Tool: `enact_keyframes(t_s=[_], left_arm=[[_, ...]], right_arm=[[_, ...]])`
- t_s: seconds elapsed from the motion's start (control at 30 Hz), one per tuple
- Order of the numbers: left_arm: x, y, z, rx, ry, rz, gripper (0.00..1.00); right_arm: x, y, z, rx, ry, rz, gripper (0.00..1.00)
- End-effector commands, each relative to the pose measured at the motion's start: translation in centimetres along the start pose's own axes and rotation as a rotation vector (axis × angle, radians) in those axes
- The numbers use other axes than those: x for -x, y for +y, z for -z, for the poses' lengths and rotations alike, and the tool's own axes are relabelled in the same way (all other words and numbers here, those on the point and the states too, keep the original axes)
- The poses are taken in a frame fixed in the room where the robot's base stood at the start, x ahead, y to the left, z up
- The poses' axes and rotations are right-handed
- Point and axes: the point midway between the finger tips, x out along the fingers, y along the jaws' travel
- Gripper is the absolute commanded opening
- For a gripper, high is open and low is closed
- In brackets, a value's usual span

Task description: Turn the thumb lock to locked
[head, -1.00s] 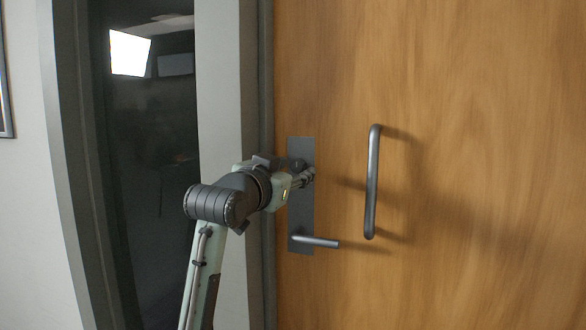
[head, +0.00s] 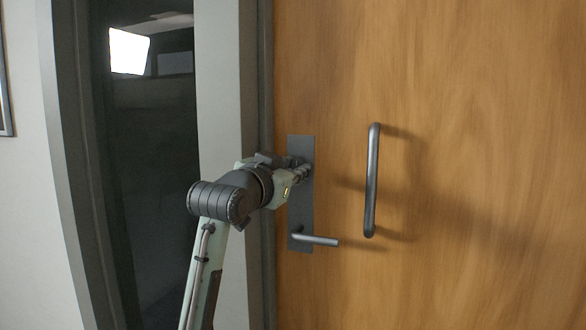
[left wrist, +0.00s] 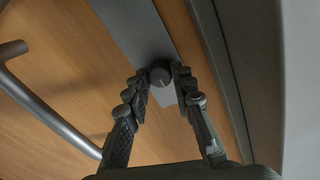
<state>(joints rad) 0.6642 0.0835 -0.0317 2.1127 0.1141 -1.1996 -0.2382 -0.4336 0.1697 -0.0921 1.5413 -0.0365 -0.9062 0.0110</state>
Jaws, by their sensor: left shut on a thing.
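The thumb lock (left wrist: 160,77) is a small round dark knob on the upper part of a grey lock plate (head: 301,215) on the wooden door. My left gripper (head: 303,170) is at the knob, and in the left wrist view its two fingers (left wrist: 159,80) are shut on it from both sides. A light line shows on the knob's face. In the head view the gripper mostly hides the knob. My right gripper is not in view.
A lever handle (head: 316,239) sticks out to the right low on the plate. A vertical pull bar (head: 372,180) stands off the door (head: 480,90) to the right. The door frame (head: 266,100) and a dark glass panel (head: 155,180) are to the left.

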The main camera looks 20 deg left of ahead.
Motion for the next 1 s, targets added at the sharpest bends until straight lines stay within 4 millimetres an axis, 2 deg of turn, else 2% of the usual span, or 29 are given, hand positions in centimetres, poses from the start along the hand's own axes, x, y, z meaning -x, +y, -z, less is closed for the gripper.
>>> enact_keyframes(t_s=[0.37, 1.0], left_arm=[[0.01, -0.11, -0.06, -0.229, -0.013, -0.001, 0.0], [0.01, -0.16, 0.06, -0.834, -0.04, -0.009, 0.0]], right_arm=[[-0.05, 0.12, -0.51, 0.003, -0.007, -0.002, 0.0], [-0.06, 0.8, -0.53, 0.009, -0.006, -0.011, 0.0]])
